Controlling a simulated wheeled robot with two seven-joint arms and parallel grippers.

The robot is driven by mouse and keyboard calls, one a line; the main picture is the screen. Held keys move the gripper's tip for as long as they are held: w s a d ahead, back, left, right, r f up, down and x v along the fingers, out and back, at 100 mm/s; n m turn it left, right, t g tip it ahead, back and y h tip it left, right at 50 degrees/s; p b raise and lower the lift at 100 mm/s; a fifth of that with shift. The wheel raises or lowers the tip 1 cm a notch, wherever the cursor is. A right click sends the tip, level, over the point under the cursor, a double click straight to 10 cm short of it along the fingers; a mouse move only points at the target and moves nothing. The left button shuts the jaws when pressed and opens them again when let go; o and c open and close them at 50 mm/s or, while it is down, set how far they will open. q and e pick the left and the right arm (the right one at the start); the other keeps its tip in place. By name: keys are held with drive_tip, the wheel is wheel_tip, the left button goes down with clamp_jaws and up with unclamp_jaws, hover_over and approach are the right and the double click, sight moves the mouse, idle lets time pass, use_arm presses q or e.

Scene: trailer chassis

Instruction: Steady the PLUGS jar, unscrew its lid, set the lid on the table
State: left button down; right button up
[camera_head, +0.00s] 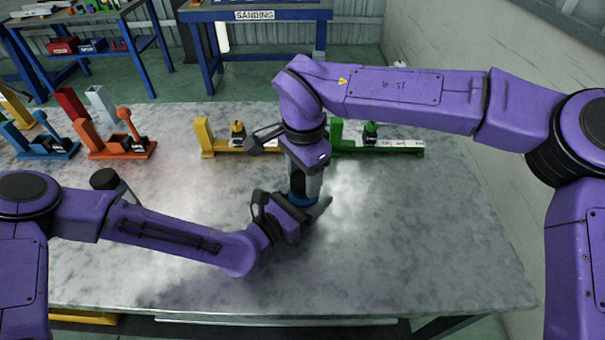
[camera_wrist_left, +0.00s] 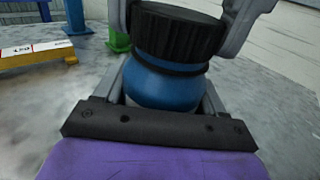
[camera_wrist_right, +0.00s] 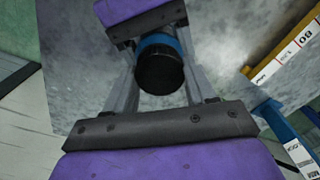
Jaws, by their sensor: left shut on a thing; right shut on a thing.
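The PLUGS jar (camera_head: 299,201) is blue and upright on the grey table (camera_head: 420,230); its label does not show. In the left wrist view the blue jar body (camera_wrist_left: 160,85) sits between my left fingers. My left gripper (camera_head: 312,208) is shut on the body from the side. The black ribbed lid (camera_wrist_left: 175,35) is on top of the jar. My right gripper (camera_head: 304,184) points down from above and is shut on the lid, with one finger on each side. In the right wrist view the lid (camera_wrist_right: 160,72) lies between its fingers.
A yellow stand (camera_head: 207,138) and a green stand (camera_head: 336,136) are behind the jar. Orange (camera_head: 110,150) and blue (camera_head: 40,146) stands are at the left. A dark round object (camera_head: 104,179) is partly hidden by my left arm. The table is clear at right.

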sight(304, 179)
drive_tip(key=shift+d, duration=0.1)
idle(0.3)
drive_tip(key=shift+r, duration=0.15)
use_arm(q)
drive_tip(key=shift+a+f, duration=0.1)
use_arm(e)
drive_tip(key=shift+w+r, duration=0.1)
drive_tip(key=shift+r, duration=0.85)
drive_tip(key=shift+r, duration=2)
use_arm(q)
unclamp_jaws()
drive_tip(key=shift+s, duration=0.1)
